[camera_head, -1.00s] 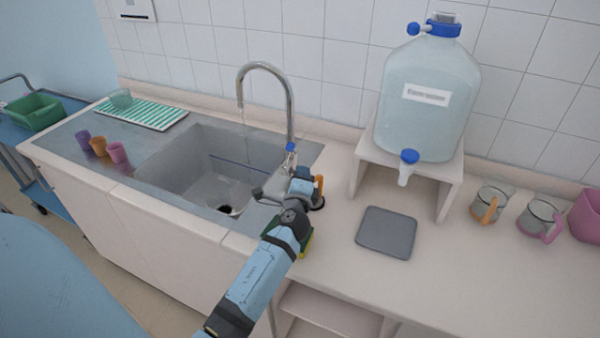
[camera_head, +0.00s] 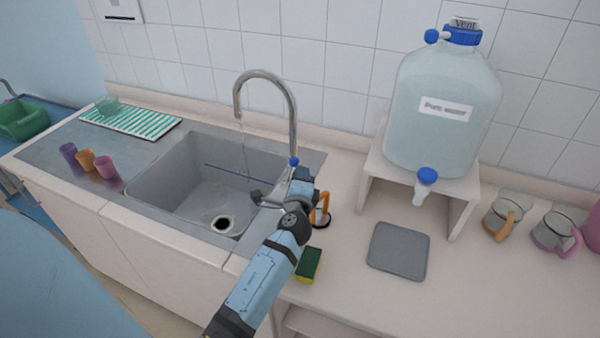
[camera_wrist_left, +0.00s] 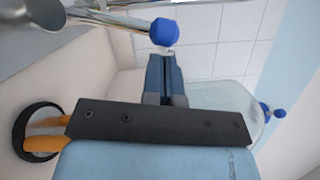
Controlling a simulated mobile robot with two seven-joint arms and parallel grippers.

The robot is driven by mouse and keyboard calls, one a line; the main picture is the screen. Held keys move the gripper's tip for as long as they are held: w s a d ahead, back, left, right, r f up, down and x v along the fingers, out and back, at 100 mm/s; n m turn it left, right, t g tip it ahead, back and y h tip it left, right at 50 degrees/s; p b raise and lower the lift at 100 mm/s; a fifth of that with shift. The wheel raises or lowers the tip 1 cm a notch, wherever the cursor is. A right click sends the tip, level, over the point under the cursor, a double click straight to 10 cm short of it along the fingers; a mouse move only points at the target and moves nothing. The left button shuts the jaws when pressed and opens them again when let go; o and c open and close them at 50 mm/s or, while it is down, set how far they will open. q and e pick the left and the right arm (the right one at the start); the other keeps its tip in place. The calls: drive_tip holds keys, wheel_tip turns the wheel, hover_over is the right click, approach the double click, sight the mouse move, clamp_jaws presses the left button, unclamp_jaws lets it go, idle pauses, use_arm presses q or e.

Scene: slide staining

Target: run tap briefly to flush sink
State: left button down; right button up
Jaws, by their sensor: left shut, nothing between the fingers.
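The chrome tap (camera_head: 291,110) arches over the grey sink basin (camera_head: 165,187). A faint thin line, which looks like water, hangs below its spout. The blue-tipped tap handle (camera_head: 294,161) is at the base of the tap; its blue tip shows large in the left wrist view (camera_wrist_left: 164,32). My left gripper (camera_head: 301,174) is shut and empty, close beside the handle. In the left wrist view its blue fingers (camera_wrist_left: 161,62) are together just below the blue tip; I cannot tell whether they touch it. The drain (camera_head: 223,222) is visible. My right gripper is not in view.
An orange-handled thing with a dark round base (camera_head: 322,216) stands right beside my left gripper. A green and yellow sponge (camera_head: 309,264) lies near the counter's front. A large water jug (camera_head: 440,120) stands on a stand, with a grey pad (camera_head: 398,251) before it. Cups (camera_head: 106,167) stand left.

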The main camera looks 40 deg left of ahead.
sight(291, 160)
use_arm(q)
drive_tip(key=shift+a+r, duration=0.1)
drive_tip(key=shift+a, duration=0.25)
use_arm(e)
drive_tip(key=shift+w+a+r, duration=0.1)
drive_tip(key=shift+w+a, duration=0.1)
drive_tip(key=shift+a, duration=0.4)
use_arm(q)
drive_tip(key=shift+w, duration=0.1)
drive_tip(key=shift+r, duration=0.1)
drive_tip(key=shift+s+a+r+n+g+p, duration=0.2)
drive_tip(key=shift+a+r+n+p, duration=0.2)
drive_tip(key=shift+a, duration=0.2)
drive_tip(key=shift+s+a+r+n+g+p, duration=0.15)
drive_tip(key=shift+a+r+n+p, duration=0.2)
drive_tip(key=shift+a+p, duration=0.2)
drive_tip(key=shift+a+f+n, duration=0.1)
drive_tip(key=shift+a+n, duration=0.35)
drive_tip(key=shift+n, duration=0.1)
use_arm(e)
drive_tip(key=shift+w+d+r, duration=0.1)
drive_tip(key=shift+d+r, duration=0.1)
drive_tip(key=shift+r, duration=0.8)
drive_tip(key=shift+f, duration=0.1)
use_arm(q)
drive_tip(key=shift+d, duration=0.15)
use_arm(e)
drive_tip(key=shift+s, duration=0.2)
